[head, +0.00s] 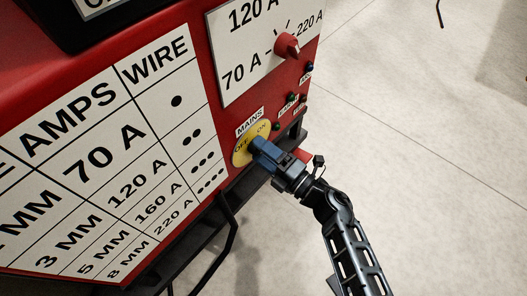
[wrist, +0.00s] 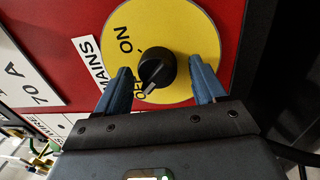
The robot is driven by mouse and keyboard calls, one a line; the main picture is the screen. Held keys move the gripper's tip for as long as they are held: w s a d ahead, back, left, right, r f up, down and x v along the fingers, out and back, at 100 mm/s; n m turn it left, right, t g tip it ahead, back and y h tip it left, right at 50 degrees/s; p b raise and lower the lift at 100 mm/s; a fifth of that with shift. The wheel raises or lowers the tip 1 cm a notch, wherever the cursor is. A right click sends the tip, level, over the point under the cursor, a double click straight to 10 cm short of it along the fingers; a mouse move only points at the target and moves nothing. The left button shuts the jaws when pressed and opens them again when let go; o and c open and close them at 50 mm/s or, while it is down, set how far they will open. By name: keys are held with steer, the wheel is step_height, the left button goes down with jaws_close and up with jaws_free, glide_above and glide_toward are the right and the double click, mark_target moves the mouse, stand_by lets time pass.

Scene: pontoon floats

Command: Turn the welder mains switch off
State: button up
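The mains switch is a black round knob (wrist: 157,70) on a yellow disc (wrist: 180,25), marked ON and OFF, on the welder's red front. In the wrist view a pale line on the knob points down and left, toward the partly covered OFF lettering. My gripper (wrist: 160,68) is open, its blue fingers on either side of the knob with a gap showing on both sides. In the head view my gripper (head: 257,145) is in front of the yellow disc (head: 241,154) and hides the knob.
A red dial (head: 287,45) with amp markings sits above the switch, with small indicator lamps (head: 291,98) to the right. A large wire chart (head: 110,160) covers the left of the panel. A dark rail runs below. Open pale floor (head: 430,130) lies to the right.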

steer(key=shift+d, duration=0.1)
steer(key=p+v, duration=0.2)
steer(key=v, duration=0.5)
steer(key=shift+s+d, duration=0.25)
steer(key=shift+s, duration=0.1)
stand_by(0.3)
steer(key=s+d+r+m+t+h, duration=0.35)
steer(key=s+d+m+h, duration=0.2)
steer(key=s+m, duration=0.4)
steer(key=s+d+r+m+t+h, duration=0.3)
steer(key=s+d+r+m+h, duration=0.25)
steer(key=s+m, duration=0.4)
steer(key=s+d+r+m+g+h, duration=0.2)
steer(key=s+d+r+m, duration=0.1)
steer(key=s+r+m, duration=0.3)
steer(key=s+d+r+m+g+h, duration=0.1)
steer(key=s+d+r+m+h, duration=0.15)
steer(key=s+r, duration=0.35)
step_height(320, 180, up, 30)
steer(key=s+m+p, duration=0.1)
steer(key=p, duration=2.9)
steer(key=shift+s+d, duration=0.15)
steer(key=shift+d, duration=0.05)
steer(key=shift+f+y, duration=0.15)
steer(key=shift+y, duration=0.1)
